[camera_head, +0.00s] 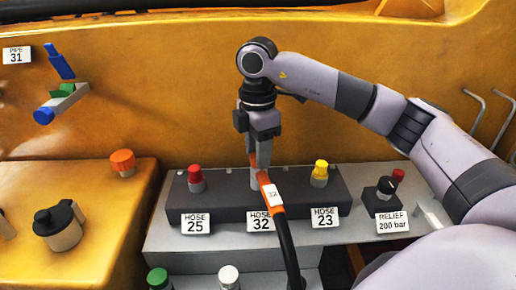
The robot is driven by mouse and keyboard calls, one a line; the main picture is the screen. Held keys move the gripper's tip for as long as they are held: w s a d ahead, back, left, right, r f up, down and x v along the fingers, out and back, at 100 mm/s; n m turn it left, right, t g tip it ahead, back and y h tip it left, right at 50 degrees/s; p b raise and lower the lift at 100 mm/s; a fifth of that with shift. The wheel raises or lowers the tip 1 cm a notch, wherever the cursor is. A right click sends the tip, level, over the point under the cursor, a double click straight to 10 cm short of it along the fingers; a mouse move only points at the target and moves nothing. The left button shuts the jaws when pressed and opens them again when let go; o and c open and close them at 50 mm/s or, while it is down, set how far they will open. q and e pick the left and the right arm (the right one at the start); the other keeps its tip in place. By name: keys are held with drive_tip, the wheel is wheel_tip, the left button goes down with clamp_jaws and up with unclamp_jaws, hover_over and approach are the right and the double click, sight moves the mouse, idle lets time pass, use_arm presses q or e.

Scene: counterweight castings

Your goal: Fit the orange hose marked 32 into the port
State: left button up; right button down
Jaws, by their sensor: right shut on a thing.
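The orange hose end marked 32 (267,187) is in the jaws of my right gripper (261,160), which points down. A black hose (288,245) runs down from it toward the bottom edge. The hose end is over the dark port block (225,198), around the label HOSE 32 (261,222). A grey cylinder, perhaps the port, shows just left of the hose end. Whether the two touch or are joined I cannot tell. My left gripper is not in view.
On the block, a red-capped port (195,178) stands left at HOSE 25 and a yellow-capped one (320,173) right at HOSE 23. A RELIEF 200 bar valve (386,190) is farther right. A pipe fitting (62,100) is on the left wall; a black-lidded pot (60,225) stands lower left.

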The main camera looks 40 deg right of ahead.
drive_tip(key=shift+f, duration=0.3)
drive_tip(key=c, duration=0.6)
unclamp_jaws()
drive_tip(key=shift+o, duration=0.2)
drive_tip(key=shift+r, duration=3.55)
